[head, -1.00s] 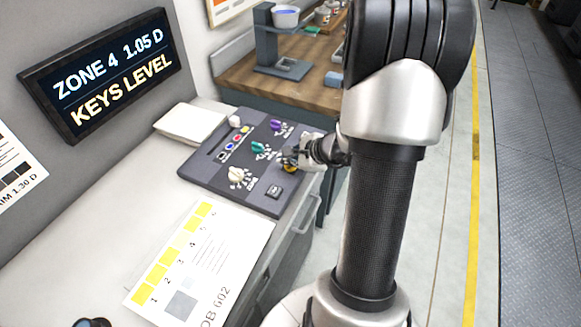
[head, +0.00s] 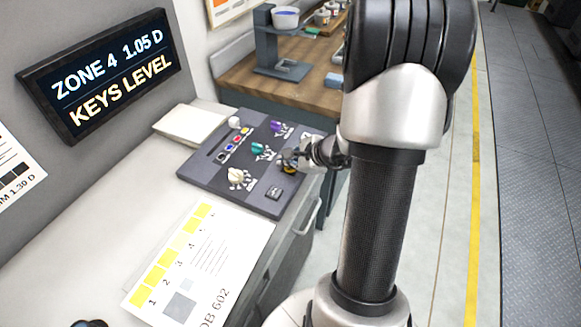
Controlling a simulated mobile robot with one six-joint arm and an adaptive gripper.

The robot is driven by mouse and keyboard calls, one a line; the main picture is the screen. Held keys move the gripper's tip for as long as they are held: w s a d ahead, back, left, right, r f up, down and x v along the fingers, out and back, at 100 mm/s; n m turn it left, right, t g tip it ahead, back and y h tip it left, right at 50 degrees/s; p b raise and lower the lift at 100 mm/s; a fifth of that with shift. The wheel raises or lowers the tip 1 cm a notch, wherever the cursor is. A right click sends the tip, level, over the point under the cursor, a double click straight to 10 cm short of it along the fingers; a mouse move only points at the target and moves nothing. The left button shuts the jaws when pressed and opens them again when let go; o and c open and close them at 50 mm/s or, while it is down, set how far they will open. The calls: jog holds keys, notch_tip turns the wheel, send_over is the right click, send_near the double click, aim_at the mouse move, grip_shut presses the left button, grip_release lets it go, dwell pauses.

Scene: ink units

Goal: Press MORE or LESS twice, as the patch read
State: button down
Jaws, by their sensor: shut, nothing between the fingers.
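A dark grey control panel (head: 215,172) lies on the pale counter. It carries a white knob (head: 236,176), a teal knob (head: 257,149), a purple knob (head: 276,127) and several small coloured buttons (head: 229,147). A small dark key (head: 273,192) sits near its front edge; its marking is too small to read. My gripper (head: 287,161) is shut and empty, low over the panel's right part. A yellow piece (head: 289,170) shows just under it, mostly hidden. I cannot tell whether the fingertips touch it. The wall display (head: 110,75) reads "ZONE 4 1.05 D" and "KEYS LEVEL".
A printed sheet (head: 205,262) with numbered yellow patches lies in front of the panel. A pale pad (head: 190,124) lies behind it. A wooden bench (head: 235,84) with a grey stand (head: 266,45) is beyond. My arm covers the right middle.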

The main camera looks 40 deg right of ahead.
aim_at(289, 169)
jog(key=shift+f, duration=0.25)
jog(key=shift+r, duration=0.1)
dwell(0.4)
jog(key=shift+r+p, duration=0.4)
jog(key=shift+r, duration=0.45)
jog(key=shift+r+p, duration=1.85)
jog(key=shift+r, duration=0.7)
